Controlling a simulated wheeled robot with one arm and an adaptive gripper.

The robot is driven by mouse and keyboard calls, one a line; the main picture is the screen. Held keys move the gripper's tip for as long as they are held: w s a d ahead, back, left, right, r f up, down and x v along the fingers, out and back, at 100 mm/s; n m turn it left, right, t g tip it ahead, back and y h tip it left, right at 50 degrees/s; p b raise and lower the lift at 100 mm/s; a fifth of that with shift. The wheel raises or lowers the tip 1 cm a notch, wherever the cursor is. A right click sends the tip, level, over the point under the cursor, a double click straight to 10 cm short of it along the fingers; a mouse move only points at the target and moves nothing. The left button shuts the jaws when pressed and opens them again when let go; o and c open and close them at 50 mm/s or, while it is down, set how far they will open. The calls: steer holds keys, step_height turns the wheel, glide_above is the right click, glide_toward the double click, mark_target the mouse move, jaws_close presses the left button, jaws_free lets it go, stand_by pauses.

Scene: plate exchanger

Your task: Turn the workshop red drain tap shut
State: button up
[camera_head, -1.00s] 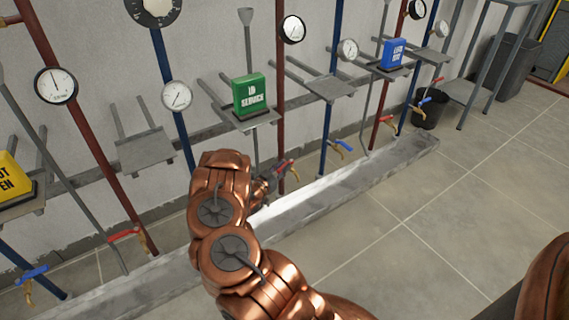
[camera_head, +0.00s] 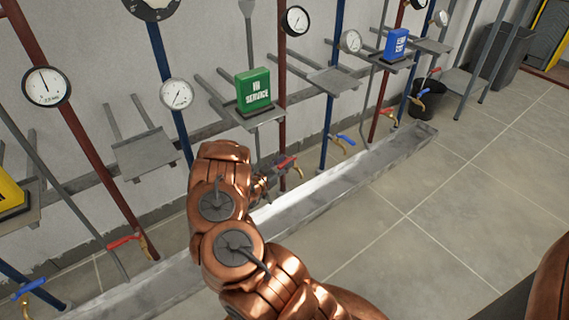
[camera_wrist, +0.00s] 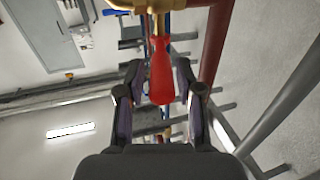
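A red tap handle (camera_head: 288,161) on a brass tap body is on the pipes just above the grey trough, in the middle of the head view. My gripper (camera_head: 268,175) is right beside it, partly hidden behind my copper-coloured arm. In the wrist view the red lever (camera_wrist: 161,72) points down the picture between my two fingers (camera_wrist: 159,78), below a brass body (camera_wrist: 157,8). The fingers are apart, with a visible gap on each side of the lever. I cannot read any label naming this tap as the workshop one.
Another red tap (camera_head: 125,240) is at left, and a blue tap (camera_head: 346,140) is to the right. The grey trough (camera_head: 350,172) runs below the taps. A green sign (camera_head: 254,90) stands on a shelf above. A dark bucket (camera_head: 428,98) is at right. The tiled floor in front is clear.

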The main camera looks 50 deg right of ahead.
steer(key=shift+o, duration=0.6)
steer(key=shift+a, duration=0.1)
steer(key=shift+w+a, duration=0.1)
steer(key=shift+a, duration=3.65)
